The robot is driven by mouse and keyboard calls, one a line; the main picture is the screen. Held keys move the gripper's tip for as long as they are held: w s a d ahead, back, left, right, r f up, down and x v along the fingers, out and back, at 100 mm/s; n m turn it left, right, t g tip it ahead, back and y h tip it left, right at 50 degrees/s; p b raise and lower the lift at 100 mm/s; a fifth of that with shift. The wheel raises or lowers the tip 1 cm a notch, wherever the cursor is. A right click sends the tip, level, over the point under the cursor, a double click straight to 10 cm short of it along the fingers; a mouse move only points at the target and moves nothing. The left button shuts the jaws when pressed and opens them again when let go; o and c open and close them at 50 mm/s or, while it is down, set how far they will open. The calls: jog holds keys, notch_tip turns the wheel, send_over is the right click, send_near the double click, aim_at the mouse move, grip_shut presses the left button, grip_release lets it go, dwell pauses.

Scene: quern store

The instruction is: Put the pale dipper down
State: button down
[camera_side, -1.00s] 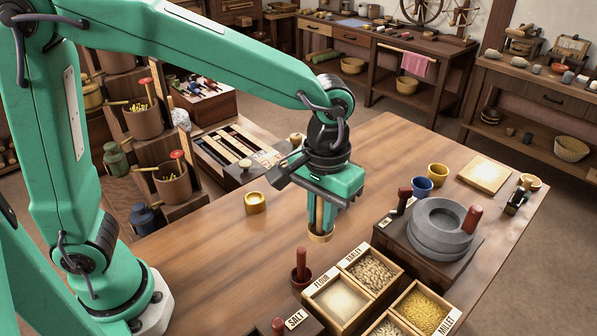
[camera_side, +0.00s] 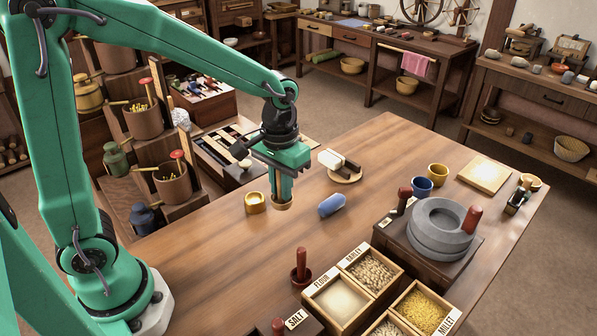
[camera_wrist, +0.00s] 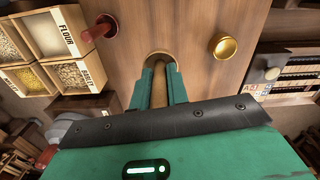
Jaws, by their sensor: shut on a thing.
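My gripper (camera_side: 281,190) is shut on the pale dipper (camera_side: 283,204), which hangs upright below the jaws. Its small tan cup end is low over the wooden table (camera_side: 200,250); I cannot tell whether it touches the wood. In the wrist view the dipper's handle (camera_wrist: 159,88) runs between the two green fingers (camera_wrist: 160,84), and part of its cup is hidden behind them. A small brass cup (camera_side: 255,202) stands just left of the dipper in the side view; it also shows in the wrist view (camera_wrist: 225,46).
A stone quern (camera_side: 440,228) stands far right. Bare table lies between.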

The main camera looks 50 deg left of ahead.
jog(key=shift+f, duration=0.95)
jog(key=shift+f, duration=4.95)
jog(key=shift+f, duration=0.15)
jog(key=c, duration=1.4)
grip_release()
jog(key=shift+o, duration=0.2)
jog(key=shift+r, duration=6.15)
